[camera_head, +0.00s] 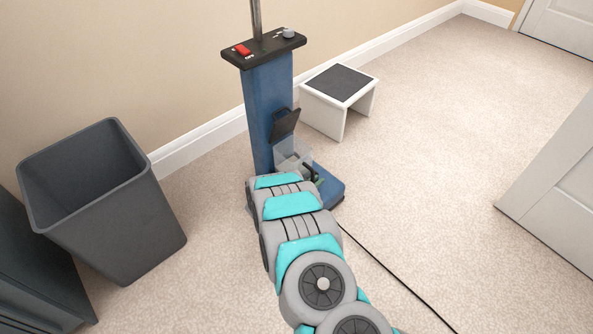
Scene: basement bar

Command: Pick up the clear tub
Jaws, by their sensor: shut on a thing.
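The clear tub (291,151) is a small see-through container in front of the lower part of a blue upright machine (268,97). My arm reaches forward from the bottom of the picture to the tub. My gripper (312,172) is at the tub's lower right side, small and partly hidden behind my arm. It is shut on the tub. The tub's lower part is hidden by my arm, and I cannot tell whether it touches the machine.
A dark grey bin (122,215) stands at the left. A white step stool (324,113) with a dark top is by the wall, right of the machine. A black cord (393,277) crosses the carpet. A white door (557,190) is at the right. Open carpet lies between.

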